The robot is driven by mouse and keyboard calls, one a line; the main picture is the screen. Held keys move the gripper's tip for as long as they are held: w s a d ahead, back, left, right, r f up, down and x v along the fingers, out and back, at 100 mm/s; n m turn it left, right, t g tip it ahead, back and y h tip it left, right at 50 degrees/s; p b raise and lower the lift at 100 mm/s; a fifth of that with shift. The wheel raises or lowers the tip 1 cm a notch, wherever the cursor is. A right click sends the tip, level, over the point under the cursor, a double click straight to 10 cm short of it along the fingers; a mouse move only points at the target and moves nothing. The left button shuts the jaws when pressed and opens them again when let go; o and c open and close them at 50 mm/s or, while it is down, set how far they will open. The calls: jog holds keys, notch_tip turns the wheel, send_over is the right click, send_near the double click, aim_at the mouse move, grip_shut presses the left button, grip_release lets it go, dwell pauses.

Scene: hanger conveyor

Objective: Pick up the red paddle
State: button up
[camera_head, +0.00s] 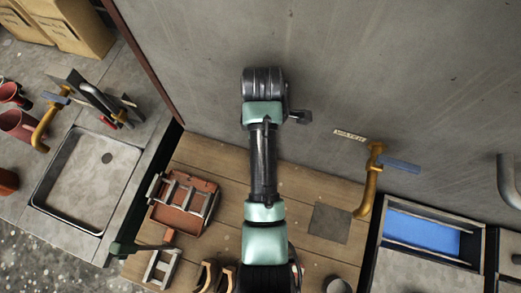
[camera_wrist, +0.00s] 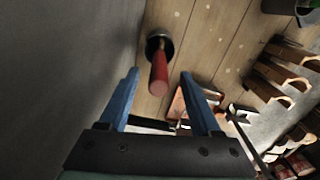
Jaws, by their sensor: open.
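A red handle-like piece (camera_wrist: 159,72), which looks like the red paddle, stands in a dark round holder (camera_wrist: 164,43) on the wooden surface in the wrist view. Its rounded end points towards the camera. My gripper (camera_wrist: 160,76) is open, with its two blue fingers apart and nothing held. In the picture the piece shows between and beyond the fingertips; I cannot tell the exact gap. The lower part of the piece is hidden in the holder. In the head view I cannot make out the paddle or my gripper's fingers.
A reddish tray with a rack (camera_head: 183,203) lies on the wooden top (camera_head: 230,165). A metal sink (camera_head: 85,180) is at left, with a brass tap (camera_head: 46,125). Another brass tap (camera_head: 369,183) and a blue basin (camera_head: 422,232) are at right. A grey wall (camera_head: 370,60) stands close behind.

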jog(key=shift+f+p, duration=1)
jog(key=shift+f, duration=1.6)
jog(key=shift+c, duration=0.3)
grip_shut()
